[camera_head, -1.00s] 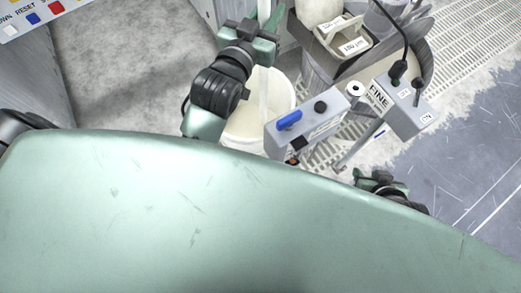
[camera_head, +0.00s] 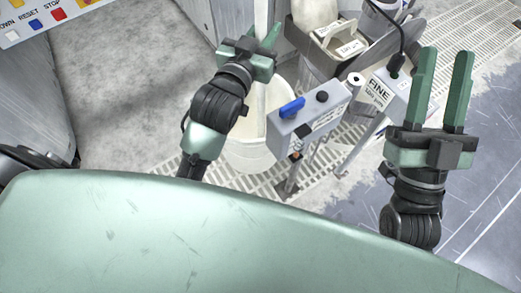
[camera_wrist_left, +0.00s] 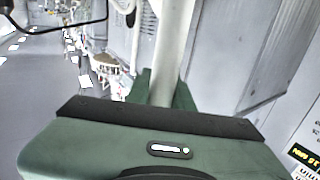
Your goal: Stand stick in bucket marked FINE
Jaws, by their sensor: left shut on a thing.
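My left gripper (camera_head: 267,36) is shut on a pale, upright stick (camera_head: 261,14). The stick also shows between the green fingers in the left wrist view (camera_wrist_left: 173,50). Below that gripper stands a cream-white bucket (camera_head: 248,153), partly hidden by my left arm and a grey control box; I see no label on it. The stick's lower end is hard to make out against the bucket. The word FINE is on a grey box (camera_head: 378,90) on a post to the right. My right gripper (camera_head: 445,55) is open and empty, its fingers pointing up in the picture.
The grey control box (camera_head: 308,118) with a blue switch stands right of the bucket. A grey tub (camera_head: 318,72) with a handled, labelled carrier (camera_head: 340,38) is behind it. A button panel (camera_head: 45,18) is at top left. Floor grating lies around the bucket.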

